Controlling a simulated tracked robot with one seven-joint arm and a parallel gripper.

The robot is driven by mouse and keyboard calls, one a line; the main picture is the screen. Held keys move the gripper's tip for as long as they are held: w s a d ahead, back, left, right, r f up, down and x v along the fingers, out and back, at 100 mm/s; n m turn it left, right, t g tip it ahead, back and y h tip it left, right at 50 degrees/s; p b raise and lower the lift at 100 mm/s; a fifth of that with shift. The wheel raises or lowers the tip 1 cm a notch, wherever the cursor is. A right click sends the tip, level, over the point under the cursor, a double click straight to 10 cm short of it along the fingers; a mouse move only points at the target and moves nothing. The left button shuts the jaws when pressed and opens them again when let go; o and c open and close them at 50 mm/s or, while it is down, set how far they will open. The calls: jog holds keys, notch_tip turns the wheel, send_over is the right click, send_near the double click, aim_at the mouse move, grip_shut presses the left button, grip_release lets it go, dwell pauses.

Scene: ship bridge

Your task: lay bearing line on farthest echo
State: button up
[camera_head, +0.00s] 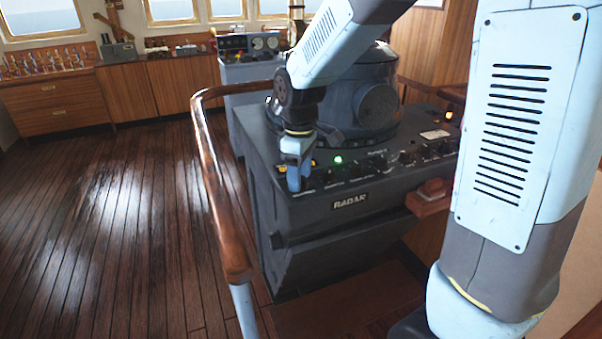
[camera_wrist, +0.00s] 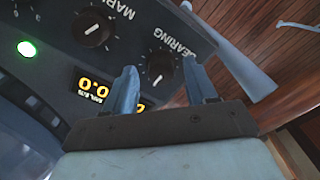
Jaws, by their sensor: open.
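The grey radar console (camera_head: 330,225), marked RADAR, stands in the middle of the head view with a dark hood (camera_head: 345,95) on top. Its screen and any echoes are hidden from these views. In the wrist view a black knob labelled BEARING (camera_wrist: 161,68) lies between the fingers of my gripper (camera_wrist: 159,65). The fingers are open on either side of it; I cannot tell whether they touch it. In the head view my gripper (camera_head: 296,180) points down at the console's front left corner. An orange display (camera_wrist: 98,88) reads 0.0, partly behind a finger.
A second knob (camera_wrist: 93,28), its label cut off, and a green lamp (camera_wrist: 27,49) sit beside the bearing knob. More knobs (camera_head: 407,158) line the panel. A wooden handrail (camera_head: 210,170) curves along the console's left side. Open plank floor (camera_head: 110,210) lies further left.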

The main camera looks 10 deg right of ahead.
jog(key=shift+c, duration=0.2)
jog(key=c, duration=0.9)
jog(key=shift+d, duration=0.2)
jog(key=shift+c, duration=0.5)
jog(key=shift+a, duration=0.15)
jog(key=shift+m, duration=0.4)
jog(key=m, duration=0.2)
jog(key=shift+m, duration=0.3)
grip_shut()
jog(key=m, duration=0.4)
jog(key=shift+r+m, duration=0.1)
jog(key=shift+m, duration=0.2)
